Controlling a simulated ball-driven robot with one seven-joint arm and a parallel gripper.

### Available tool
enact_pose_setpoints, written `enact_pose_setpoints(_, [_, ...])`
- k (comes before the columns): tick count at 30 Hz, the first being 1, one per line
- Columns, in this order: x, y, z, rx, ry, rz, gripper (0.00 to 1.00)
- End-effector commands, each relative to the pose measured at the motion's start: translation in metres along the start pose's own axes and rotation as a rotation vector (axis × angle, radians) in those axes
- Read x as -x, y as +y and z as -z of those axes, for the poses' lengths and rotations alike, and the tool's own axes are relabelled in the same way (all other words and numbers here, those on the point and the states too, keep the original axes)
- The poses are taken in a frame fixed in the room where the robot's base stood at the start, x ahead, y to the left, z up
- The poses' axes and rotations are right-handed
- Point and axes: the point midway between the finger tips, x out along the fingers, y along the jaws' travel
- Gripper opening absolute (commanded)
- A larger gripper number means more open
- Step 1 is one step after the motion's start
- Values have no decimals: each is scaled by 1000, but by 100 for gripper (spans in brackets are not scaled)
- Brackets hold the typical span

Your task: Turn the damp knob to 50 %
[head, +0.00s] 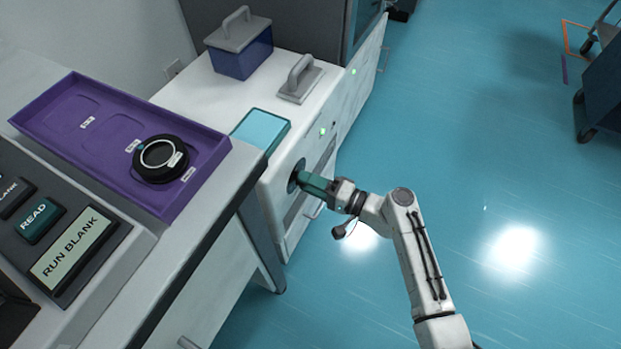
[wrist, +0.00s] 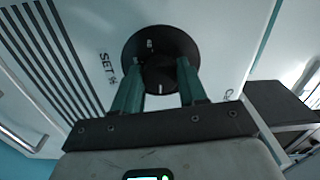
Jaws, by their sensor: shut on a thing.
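The damp knob (head: 296,176) is a dark round knob on the front of a white cabinet, left of my arm in the head view. In the wrist view the knob (wrist: 160,68) is a black disc with a raised grip in its middle and small pale marks above and below. The letters SET and a small % sign are printed beside it. My gripper (head: 308,182) reaches it from the right. In the wrist view the green fingers of my gripper (wrist: 159,80) are shut on the knob, one on each side of its grip. The fingertips partly hide the grip.
A purple tray (head: 60,125) with a black ring-shaped piece (head: 161,160) lies on the left bench, beside READ and RUN BLANK buttons. A blue box (head: 242,60) and a grey handled lid (head: 299,80) sit on the cabinet. Open floor lies right of my arm.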

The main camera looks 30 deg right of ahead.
Motion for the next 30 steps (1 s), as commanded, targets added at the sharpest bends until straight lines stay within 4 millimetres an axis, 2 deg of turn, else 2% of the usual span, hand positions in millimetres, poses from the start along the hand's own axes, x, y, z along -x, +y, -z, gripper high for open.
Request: enact_pose_setpoints(30, [1,-5,3,-968,5,-2,11])
